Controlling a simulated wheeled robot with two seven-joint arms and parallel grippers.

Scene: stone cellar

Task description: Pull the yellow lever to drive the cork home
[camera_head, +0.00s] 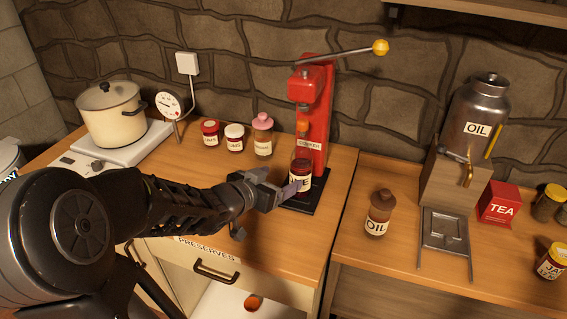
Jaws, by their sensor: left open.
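A red corking press (322,115) stands on a black base (316,199) at the right end of the left counter. Its lever with a yellow knob (380,47) reaches up and to the right. A dark bottle or jar (300,172) with a partly covered white label stands on the base under the press head. An orange-brown piece (303,127), perhaps the cork, shows below the head. My left gripper (292,190) is open beside the labelled bottle, its fingers overlapping it in this view. I cannot tell whether they touch. My right gripper is not in view.
Small jars (235,137) stand left of the press, near a cream pot (111,112) and a dial gauge (169,104). On the right counter are an oil bottle (379,212), a metal oil can (475,112) and a red tea box (499,204). A gap separates the counters.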

